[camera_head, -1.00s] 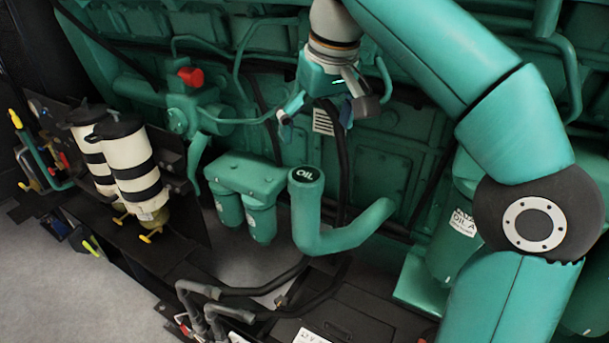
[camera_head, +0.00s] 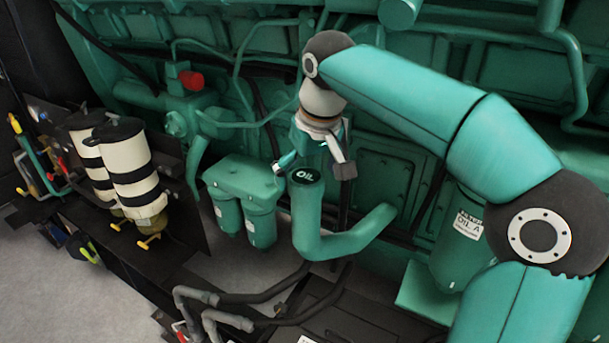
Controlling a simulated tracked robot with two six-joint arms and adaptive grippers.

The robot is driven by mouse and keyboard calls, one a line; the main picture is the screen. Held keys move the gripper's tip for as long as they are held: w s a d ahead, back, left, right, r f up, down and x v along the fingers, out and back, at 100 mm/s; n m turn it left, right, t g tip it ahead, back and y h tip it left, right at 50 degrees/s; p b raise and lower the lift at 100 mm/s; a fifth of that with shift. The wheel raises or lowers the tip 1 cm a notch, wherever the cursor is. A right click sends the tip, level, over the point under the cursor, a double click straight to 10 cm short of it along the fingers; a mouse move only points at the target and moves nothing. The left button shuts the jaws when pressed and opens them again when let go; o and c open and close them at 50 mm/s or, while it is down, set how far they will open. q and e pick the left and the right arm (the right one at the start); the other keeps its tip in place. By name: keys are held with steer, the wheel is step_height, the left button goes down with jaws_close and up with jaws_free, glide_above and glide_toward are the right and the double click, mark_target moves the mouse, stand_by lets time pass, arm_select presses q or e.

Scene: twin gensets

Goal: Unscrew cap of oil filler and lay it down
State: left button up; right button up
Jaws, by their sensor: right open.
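The oil filler (camera_head: 308,225) is a teal pipe that bends upward from the engine. Its dark cap (camera_head: 306,176), marked OIL, sits on top of the upright mouth. My right gripper (camera_head: 309,170) comes down from above with its fingers spread, one to the left of the cap and one to the right. The fingertips are about level with the cap, and I cannot tell whether they touch it. The gripper is open and holds nothing. My left gripper is not in view.
Two teal filters (camera_head: 243,205) hang just left of the filler. Two white and black striped canisters (camera_head: 131,172) stand farther left. A container labelled OIL A (camera_head: 461,240) is at right, partly behind my arm. Dark hoses (camera_head: 262,297) run below the filler.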

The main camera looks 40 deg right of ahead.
steer(key=c, duration=1.3)
steer(key=shift+d+r+n+y+p, duration=0.15)
steer(key=shift+n+p, duration=0.1)
steer(key=shift+n, duration=0.35)
steer(key=shift+a+r+n+y+p, duration=0.15)
steer(key=shift+n+p, duration=0.1)
steer(key=shift+n, duration=0.35)
steer(key=shift+d+f+n+y+p, duration=0.1)
steer(key=shift+n+y+p, duration=0.2)
steer(key=shift+n, duration=0.8)
steer(key=shift+d+n+y+p, duration=0.1)
steer(key=shift+n+y+p, duration=0.3)
steer(key=shift+n, duration=0.5)
steer(key=shift+n+p, duration=0.5)
steer(key=shift+n, duration=0.9)
